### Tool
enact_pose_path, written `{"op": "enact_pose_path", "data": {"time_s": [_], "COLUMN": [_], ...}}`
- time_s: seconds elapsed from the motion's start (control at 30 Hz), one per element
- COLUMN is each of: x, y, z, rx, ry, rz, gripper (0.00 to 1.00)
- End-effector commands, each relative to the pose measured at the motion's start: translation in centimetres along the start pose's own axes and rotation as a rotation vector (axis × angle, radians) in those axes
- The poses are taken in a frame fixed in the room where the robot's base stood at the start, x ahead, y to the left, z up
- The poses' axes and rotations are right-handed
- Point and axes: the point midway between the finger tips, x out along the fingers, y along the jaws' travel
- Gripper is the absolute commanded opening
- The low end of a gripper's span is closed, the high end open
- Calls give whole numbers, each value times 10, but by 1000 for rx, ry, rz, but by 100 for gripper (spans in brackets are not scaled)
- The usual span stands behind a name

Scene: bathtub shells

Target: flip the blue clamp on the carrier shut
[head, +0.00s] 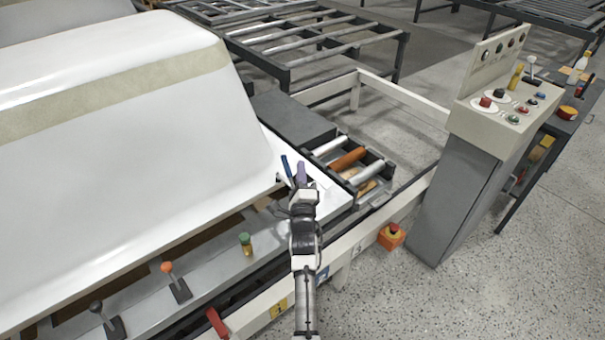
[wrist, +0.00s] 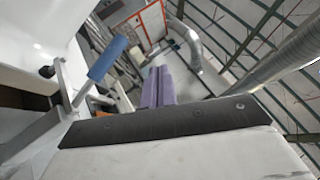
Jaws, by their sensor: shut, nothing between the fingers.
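The blue clamp (head: 286,166) stands up at the corner of the white tub shell, just left of my gripper in the head view. In the wrist view its blue handle (wrist: 107,58) slants up on a grey metal arm at the left. My gripper (head: 301,172) has purple fingers, which are shut and empty. They also show in the middle of the wrist view (wrist: 157,86). The fingers are beside the blue handle, with a gap between them in the wrist view. The carrier (head: 170,305) lies under the shell; my arm hides part of it.
A lever with an orange knob (head: 168,267), one with a black knob (head: 97,306) and a green knob (head: 245,238) stand on the near rail. A red handle (head: 215,320) is at the front. A control console (head: 480,140) stands right. Rollers (head: 347,160) lie behind my gripper.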

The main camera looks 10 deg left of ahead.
Motion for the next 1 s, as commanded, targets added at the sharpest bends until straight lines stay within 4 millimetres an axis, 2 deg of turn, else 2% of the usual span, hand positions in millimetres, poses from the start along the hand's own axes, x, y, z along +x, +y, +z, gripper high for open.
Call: {"op": "enact_pose_path", "data": {"time_s": [0.03, 0.3, 0.5, 0.83, 0.93, 1.0], "x": [-12, -47, -68, -74, -63, -52], "y": [-7, -42, -56, -61, -75, -94], "z": [0, 12, 15, 15, 39, 67], "rx": [-2, 2, 2, 1, -46, -110], "ry": [3, 1, 1, 2, -40, -87], "rz": [-1, 2, 2, 0, -37, -86], "gripper": [0, 0, 0, 0, 0, 0]}}
